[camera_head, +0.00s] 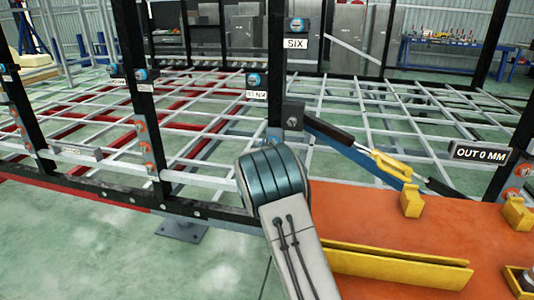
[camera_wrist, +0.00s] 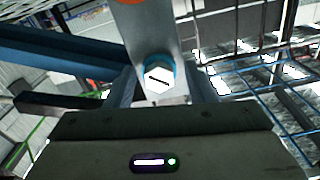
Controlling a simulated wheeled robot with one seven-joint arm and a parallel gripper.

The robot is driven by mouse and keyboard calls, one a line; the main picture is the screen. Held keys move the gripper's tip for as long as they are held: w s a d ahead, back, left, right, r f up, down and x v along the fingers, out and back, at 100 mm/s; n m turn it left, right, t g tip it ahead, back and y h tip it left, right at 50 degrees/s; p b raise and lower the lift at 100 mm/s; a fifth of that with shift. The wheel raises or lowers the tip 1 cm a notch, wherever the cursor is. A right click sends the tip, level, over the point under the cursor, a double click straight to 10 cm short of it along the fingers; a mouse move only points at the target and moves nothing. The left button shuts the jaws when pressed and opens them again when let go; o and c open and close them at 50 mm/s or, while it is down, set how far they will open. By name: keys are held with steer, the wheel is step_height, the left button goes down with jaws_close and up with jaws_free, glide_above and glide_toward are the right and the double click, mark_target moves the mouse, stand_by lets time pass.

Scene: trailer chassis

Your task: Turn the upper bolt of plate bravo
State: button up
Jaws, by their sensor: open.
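In the wrist view, a bolt (camera_wrist: 159,78) with a white hex head, a dark slot mark and a blue ring sits at the lower end of a grey plate (camera_wrist: 142,32). An orange patch shows above it at the top edge. My gripper (camera_wrist: 163,93) is open, with one finger on each side of the bolt head. I cannot tell whether the fingers touch it. In the head view my arm stands in front of the middle post and hides most of the gripper and bolt. No label naming plate bravo is readable.
Black posts (camera_head: 141,85) carry blue and orange bolts and small labels. A grey lattice (camera_head: 400,115) spans behind the posts. An orange deck (camera_head: 420,235) with yellow brackets (camera_head: 411,201) lies front right. Green floor at front left is clear.

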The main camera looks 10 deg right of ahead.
steer(key=v, duration=1.3)
steer(key=shift+s, duration=0.25)
steer(key=shift+a, duration=0.15)
